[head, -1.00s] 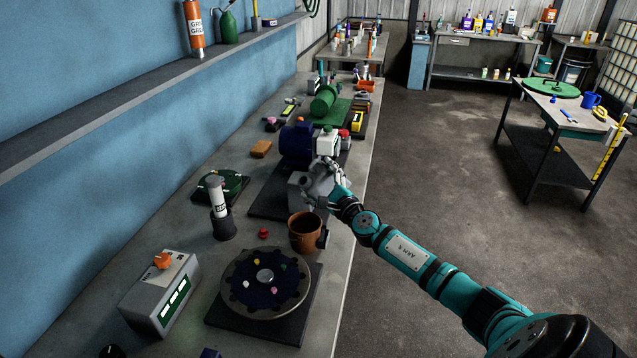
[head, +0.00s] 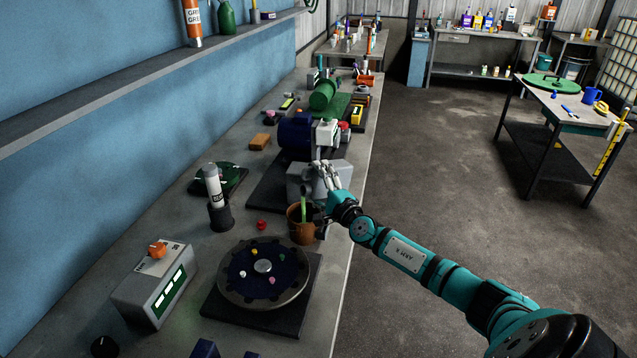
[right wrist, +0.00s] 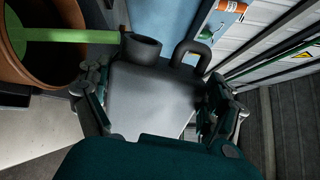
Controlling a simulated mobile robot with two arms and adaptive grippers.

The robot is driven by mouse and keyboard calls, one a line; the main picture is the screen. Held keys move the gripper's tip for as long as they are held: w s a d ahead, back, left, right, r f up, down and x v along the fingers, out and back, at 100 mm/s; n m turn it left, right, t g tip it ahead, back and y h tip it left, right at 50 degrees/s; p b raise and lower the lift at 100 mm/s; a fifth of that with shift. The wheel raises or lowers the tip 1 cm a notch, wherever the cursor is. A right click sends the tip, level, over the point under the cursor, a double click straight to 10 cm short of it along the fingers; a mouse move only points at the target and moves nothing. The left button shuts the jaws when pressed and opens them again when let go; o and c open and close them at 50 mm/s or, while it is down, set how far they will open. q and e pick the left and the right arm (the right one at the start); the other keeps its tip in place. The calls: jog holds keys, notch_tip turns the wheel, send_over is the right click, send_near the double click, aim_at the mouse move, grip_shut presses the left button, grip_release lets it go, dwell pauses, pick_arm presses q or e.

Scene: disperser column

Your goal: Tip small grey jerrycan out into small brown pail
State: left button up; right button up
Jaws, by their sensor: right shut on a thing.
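The small grey jerrycan (right wrist: 150,100) is tilted in my right gripper (head: 326,178), whose fingers clasp its sides in the right wrist view. Its short round spout points towards the small brown pail (head: 301,234), and its looped handle shows beside the spout. A green stream (head: 303,207) falls from the spout into the pail's mouth. In the right wrist view the stream (right wrist: 60,35) crosses the rim of the pail, which fills the upper left. The pail stands upright on the bench. My left gripper is out of view.
A round dark plate (head: 263,288) with small coloured pieces sits in front of the pail. A red knob (head: 261,224) and a white-topped cylinder in a dark holder (head: 220,214) stand left of it. A blue motor (head: 296,136) is behind. The bench's right edge is close to the pail.

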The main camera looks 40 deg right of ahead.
jog(key=shift+a+f+n, duration=0.2)
jog(key=shift+f+n, duration=0.7)
jog(key=shift+n, duration=0.5)
jog(key=shift+a+r+n+p, duration=0.15)
jog(key=shift+a+n+p, duration=0.05)
jog(key=shift+n+p, duration=0.3)
jog(key=shift+a+r+n+p, duration=0.15)
jog(key=shift+n+p, duration=0.2)
jog(key=shift+n, duration=0.25)
jog(key=shift+f, duration=0.15)
dwell(1.1)
